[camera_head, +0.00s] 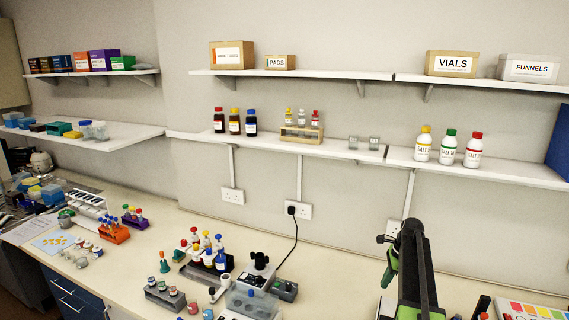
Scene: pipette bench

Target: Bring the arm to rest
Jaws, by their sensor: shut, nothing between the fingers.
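My arm stands at the lower right, a dark link rising from the bottom edge and bending at its top. My gripper (387,276), with green and black parts, hangs beside the link on its left, over the bench. It is shut and empty. It is small here, and the link hides part of it. No object touches it that I can see.
The bench (335,275) is clear left of my arm. A grey device (258,275) with a cord, a rack of bottles (208,258) and small jars stand further left. A colour chart (530,312) lies right of my arm. White shelves (340,150) run along the wall.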

